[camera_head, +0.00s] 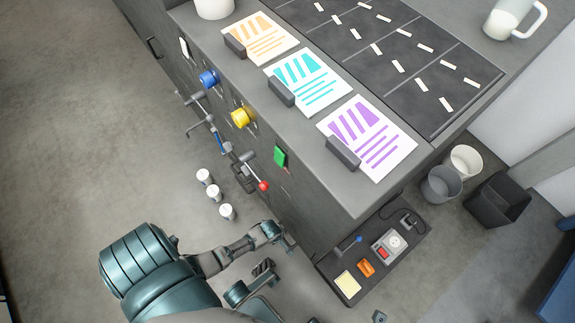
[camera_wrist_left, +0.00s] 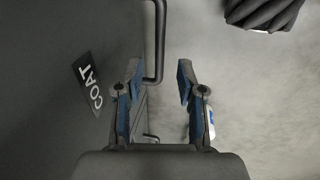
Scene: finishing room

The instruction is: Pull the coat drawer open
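In the left wrist view a dark cabinet front with a white-lettered COAT label (camera_wrist_left: 91,88) fills the left side. A dark bar handle (camera_wrist_left: 160,40) stands out beside the label, and its lower end bends back to the front. My left gripper (camera_wrist_left: 160,75) is open. The handle's bar shows between its two fingers, nearer the left one; I see no grip on it and cannot tell the depth. In the head view my left arm ends at the cabinet's near front (camera_head: 288,243), its fingers unclear. A small dark gripper, seemingly my right (camera_head: 264,268), shows below; its finger state is unclear.
Another handle (camera_wrist_left: 150,138) lies lower on the front. Knobs and levers, including a yellow knob (camera_head: 241,118) and a red-tipped lever (camera_head: 262,186), stick out. A tray (camera_head: 325,268) with small items sits by the cabinet's near end.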

